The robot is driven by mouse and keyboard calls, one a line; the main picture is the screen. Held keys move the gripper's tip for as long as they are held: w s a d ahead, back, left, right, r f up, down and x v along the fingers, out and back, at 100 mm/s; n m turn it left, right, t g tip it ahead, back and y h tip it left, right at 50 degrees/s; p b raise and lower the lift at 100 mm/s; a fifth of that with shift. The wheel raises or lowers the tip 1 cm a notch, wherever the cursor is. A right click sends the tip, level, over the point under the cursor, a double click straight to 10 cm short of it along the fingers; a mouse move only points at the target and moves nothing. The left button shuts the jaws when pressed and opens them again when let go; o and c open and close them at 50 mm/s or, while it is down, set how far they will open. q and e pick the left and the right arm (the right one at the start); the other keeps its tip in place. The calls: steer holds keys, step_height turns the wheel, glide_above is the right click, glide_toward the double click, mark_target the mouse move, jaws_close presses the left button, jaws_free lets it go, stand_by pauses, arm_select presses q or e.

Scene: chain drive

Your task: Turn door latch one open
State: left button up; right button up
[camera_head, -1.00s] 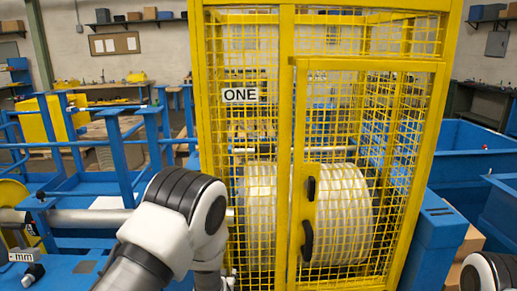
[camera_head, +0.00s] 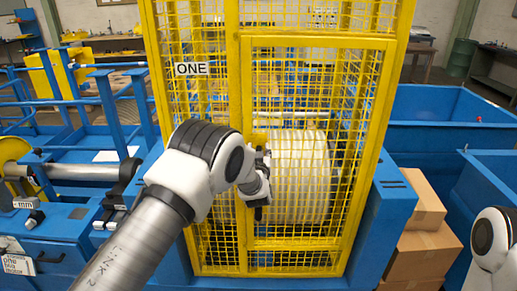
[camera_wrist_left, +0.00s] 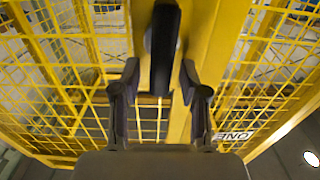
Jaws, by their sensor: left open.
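The yellow mesh guard door (camera_head: 318,43) with the "ONE" sign (camera_head: 192,69) on its frame stands in front of me. My left gripper (camera_head: 262,178) is at the door's left edge and hides most of the latch plate. In the left wrist view, the gripper (camera_wrist_left: 157,78) is open. A black upright bar (camera_wrist_left: 163,45) on the yellow plate lies between and just ahead of its fingers. I cannot tell whether it is the latch or the door handle, or whether the fingers touch it. The door looks closed. My right gripper is out of view.
Behind the mesh is a large white ribbed drum (camera_head: 305,165). Cardboard boxes (camera_head: 424,252) and blue bins (camera_head: 435,104) stand at the right. Blue machinery with rails (camera_head: 105,100) fills the left. A right arm link of mine shows at the right edge.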

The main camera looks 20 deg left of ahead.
arm_select(q)
steer(key=shift+d, duration=0.2)
steer(key=shift+c, duration=0.4)
steer(key=c, duration=0.5)
steer(key=shift+a, duration=0.15)
jaws_close()
steer(key=shift+a, duration=0.15)
